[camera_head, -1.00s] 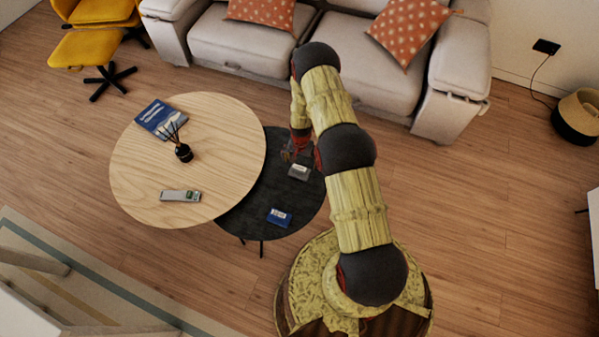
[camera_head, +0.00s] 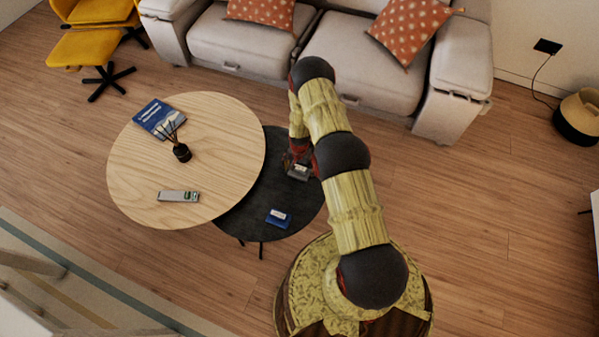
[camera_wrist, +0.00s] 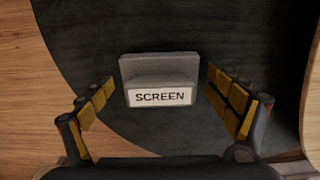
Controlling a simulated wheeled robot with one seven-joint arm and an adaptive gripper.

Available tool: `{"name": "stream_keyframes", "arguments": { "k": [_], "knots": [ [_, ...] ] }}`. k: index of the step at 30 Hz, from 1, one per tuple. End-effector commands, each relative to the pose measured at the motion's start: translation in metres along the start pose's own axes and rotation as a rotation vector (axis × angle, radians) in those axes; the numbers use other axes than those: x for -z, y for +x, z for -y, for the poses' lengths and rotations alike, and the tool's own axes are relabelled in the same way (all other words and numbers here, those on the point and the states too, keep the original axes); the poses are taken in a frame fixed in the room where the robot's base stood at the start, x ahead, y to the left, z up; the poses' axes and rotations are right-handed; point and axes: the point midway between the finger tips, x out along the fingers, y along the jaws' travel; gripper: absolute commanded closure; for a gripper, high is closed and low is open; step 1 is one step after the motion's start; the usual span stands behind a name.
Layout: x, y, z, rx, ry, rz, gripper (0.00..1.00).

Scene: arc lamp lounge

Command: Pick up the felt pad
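The felt pad (camera_wrist: 158,72) is a grey block with a step and a white label reading "SCREEN". It lies on the dark round table (camera_wrist: 160,25). In the head view the pad (camera_head: 299,173) shows near the right side of that table, partly hidden by my arm. My gripper (camera_wrist: 161,78) is open and empty, with one yellow-padded finger on each side of the pad and a gap on both sides. In the head view my gripper (camera_head: 295,160) is over the table beside the pad, mostly hidden by the arm.
A small blue-and-white item (camera_head: 278,218) lies nearer the front on the dark table. A higher light wood table (camera_head: 225,140) overlaps its left side and holds a book (camera_head: 158,118), a reed diffuser (camera_head: 181,152) and a grey remote (camera_head: 178,196). A sofa (camera_head: 255,45) stands behind.

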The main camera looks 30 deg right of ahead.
Motion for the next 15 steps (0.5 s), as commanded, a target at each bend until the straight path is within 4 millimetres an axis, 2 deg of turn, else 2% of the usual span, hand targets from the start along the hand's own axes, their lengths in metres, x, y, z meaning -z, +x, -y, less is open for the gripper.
{"name": "stream_keyframes", "arguments": {
  "k": [15],
  "knots": [
    [-0.0002, 0.0, -0.0001, 0.0, 0.0, 0.0, 0.43]
  ]
}}
